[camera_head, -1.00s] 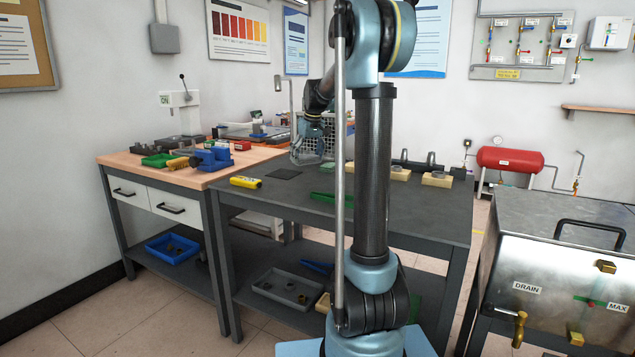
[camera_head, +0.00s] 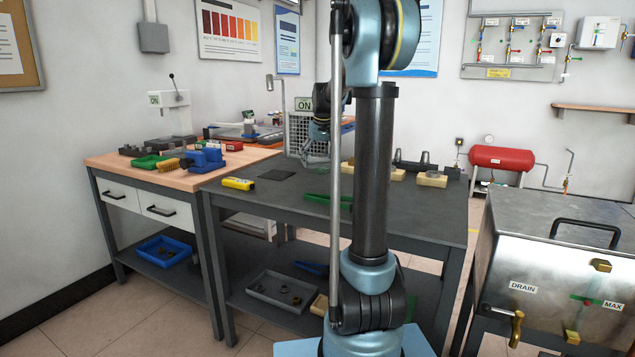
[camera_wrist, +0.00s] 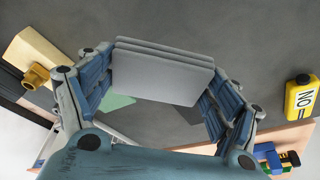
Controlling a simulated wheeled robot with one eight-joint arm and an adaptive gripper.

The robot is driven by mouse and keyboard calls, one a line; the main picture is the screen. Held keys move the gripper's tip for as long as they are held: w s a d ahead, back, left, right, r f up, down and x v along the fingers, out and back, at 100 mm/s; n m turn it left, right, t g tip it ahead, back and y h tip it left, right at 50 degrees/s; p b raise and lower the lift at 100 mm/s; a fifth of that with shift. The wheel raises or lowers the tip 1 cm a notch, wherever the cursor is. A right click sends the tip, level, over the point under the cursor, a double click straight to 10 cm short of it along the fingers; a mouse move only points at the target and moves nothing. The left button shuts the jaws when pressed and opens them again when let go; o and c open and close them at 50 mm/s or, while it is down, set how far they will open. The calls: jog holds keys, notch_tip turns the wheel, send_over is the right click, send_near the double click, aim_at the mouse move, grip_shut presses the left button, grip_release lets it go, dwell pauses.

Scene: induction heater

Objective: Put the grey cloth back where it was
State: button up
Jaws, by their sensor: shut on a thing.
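The grey cloth (camera_wrist: 160,75), a folded stack of flat layers, is between the fingers of my gripper (camera_wrist: 155,90) in the wrist view. My gripper is shut on it, with a blue padded finger at each side. In the head view my gripper (camera_head: 315,153) is over the back part of the grey-topped table (camera_head: 265,205); I cannot make out the cloth there. A dark flat square (camera_head: 278,174) lies on the table, left of my gripper. In the wrist view a dark patch (camera_wrist: 182,113) shows partly behind the cloth.
A yellow device (camera_head: 238,184) lies left of the dark square. A green flat patch (camera_wrist: 117,102) shows beneath my gripper. Pale blocks (camera_head: 432,179) stand at the table's back right. A wire cage (camera_head: 300,132) is behind my gripper. The table's front left is clear.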

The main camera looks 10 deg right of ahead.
aim_at(317, 183)
jog(key=shift+f, duration=3.5)
jog(key=o, duration=1)
jog(key=shift+c, duration=0.2)
jog(key=v, duration=1.2)
